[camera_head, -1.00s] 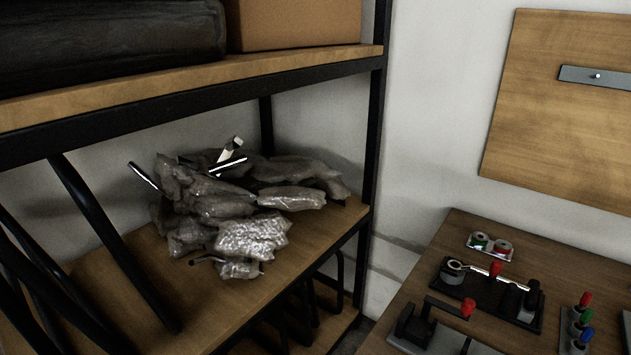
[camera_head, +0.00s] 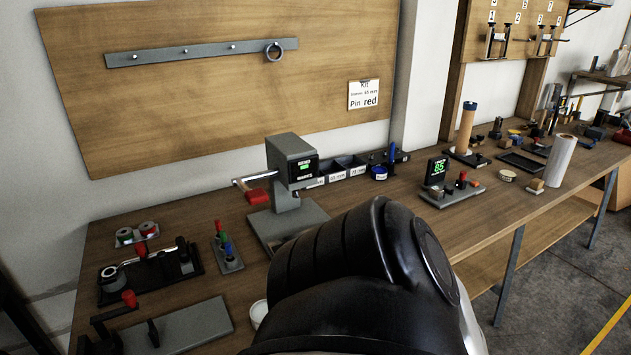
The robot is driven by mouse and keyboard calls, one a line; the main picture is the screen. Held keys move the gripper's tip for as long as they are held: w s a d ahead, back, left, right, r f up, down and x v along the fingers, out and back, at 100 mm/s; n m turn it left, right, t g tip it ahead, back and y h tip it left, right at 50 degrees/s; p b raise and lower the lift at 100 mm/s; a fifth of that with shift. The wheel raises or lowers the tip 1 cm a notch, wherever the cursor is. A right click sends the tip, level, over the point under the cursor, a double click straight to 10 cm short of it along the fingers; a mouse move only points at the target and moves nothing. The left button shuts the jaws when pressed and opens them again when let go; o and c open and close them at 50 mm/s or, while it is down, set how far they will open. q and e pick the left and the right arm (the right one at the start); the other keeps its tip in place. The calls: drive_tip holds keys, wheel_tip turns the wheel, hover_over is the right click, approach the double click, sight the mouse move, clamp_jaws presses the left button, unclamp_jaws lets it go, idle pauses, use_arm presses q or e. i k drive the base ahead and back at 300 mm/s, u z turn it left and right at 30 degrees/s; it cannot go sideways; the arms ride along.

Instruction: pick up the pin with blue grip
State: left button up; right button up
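The pin with blue grip (camera_head: 228,249) stands in a small grey rack (camera_head: 233,266) on the left part of the workbench. Pins with green (camera_head: 223,238) and red (camera_head: 219,227) grips stand behind it in the same rack. Only the blue grip shows clearly; its lower part cannot be made out. A large black link of one of my arms fills the lower middle, to the right of the rack and apart from it in the picture. Neither of my grippers is in view.
A grey press-like device (camera_head: 290,168) with a red handle stands right of the rack. A black fixture (camera_head: 150,277) and a grey plate (camera_head: 182,327) lie to the left and in front. A display reading 85 (camera_head: 437,170) stands farther right. A wooden board (camera_head: 220,90) hangs behind.

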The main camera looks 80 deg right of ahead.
sight(227, 246)
drive_tip(key=z, duration=3.15)
